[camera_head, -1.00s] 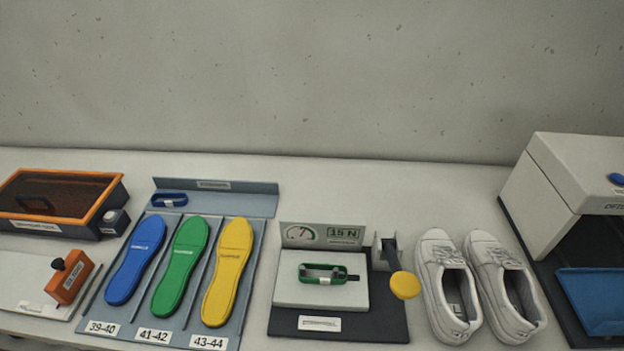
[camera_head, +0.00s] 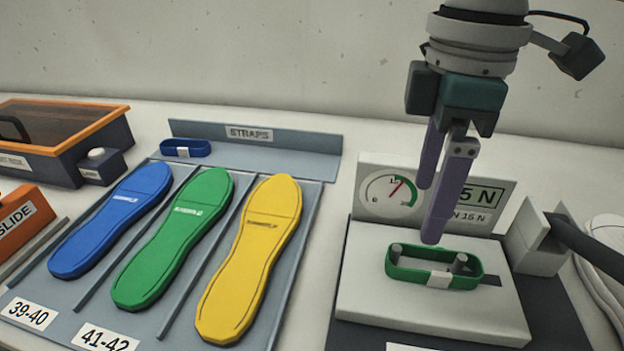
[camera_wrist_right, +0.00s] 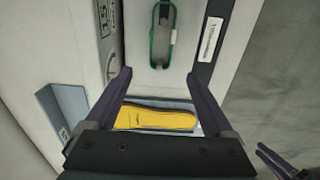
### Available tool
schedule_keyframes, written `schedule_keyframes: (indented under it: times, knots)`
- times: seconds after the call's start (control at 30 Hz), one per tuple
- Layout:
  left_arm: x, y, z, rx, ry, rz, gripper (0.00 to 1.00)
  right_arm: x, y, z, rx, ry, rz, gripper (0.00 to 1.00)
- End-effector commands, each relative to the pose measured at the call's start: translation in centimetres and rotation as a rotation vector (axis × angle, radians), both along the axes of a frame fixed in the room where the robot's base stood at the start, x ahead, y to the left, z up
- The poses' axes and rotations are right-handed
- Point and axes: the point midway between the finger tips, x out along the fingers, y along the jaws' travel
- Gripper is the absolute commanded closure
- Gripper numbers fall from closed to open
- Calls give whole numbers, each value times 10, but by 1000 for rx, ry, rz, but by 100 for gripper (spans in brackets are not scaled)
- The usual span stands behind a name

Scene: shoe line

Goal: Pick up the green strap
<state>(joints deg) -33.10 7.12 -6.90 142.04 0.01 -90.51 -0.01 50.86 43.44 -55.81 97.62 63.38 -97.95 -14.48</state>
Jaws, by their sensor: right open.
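The green strap (camera_head: 412,274) is a loop with a white tag. It lies around two grey pegs on the pale plate of the tension gauge (camera_head: 375,300). It also shows in the wrist view (camera_wrist_right: 152,42) at the top. My right gripper (camera_head: 430,213) comes down from above, behind and above the strap, with its fingers pointing down. In the wrist view the fingers of my right gripper (camera_wrist_right: 158,74) are spread apart with nothing between them. The strap is clear of them, farther up in that picture.
The gauge's dial panel (camera_head: 385,175) stands upright behind the strap. A grey block (camera_head: 535,240) with a dark lever is to the right. Left are blue (camera_head: 105,225), green (camera_head: 170,245) and yellow (camera_head: 245,265) insoles, and a blue strap (camera_head: 186,148) behind them.

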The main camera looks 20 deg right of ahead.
Motion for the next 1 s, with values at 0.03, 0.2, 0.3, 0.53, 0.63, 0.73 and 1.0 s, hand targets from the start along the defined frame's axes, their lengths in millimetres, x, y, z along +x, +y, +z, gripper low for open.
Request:
schedule_keyframes:
  times: [0.03,0.2,0.3,0.53,0.63,0.73,1.0]
  knots:
    - [0,0,-1,1,0,-1,61,-1,-1,-9,-2,5,-1,12]
    - [0,0,-3,1,1,0,61,-1,1,-32,0,2,0,12]
    - [-1,0,-4,1,1,0,61,-1,1,-40,0,2,1,12]
    - [-1,0,-8,0,1,0,61,1,1,-75,0,2,0,12]
    - [-1,0,-10,0,1,1,61,1,1,-86,0,1,2,12]
    - [-1,-1,-10,-3,1,2,61,1,0,-89,-1,-2,3,12]
    - [-1,-2,-10,-9,1,6,61,1,1,-89,0,-2,3,23]
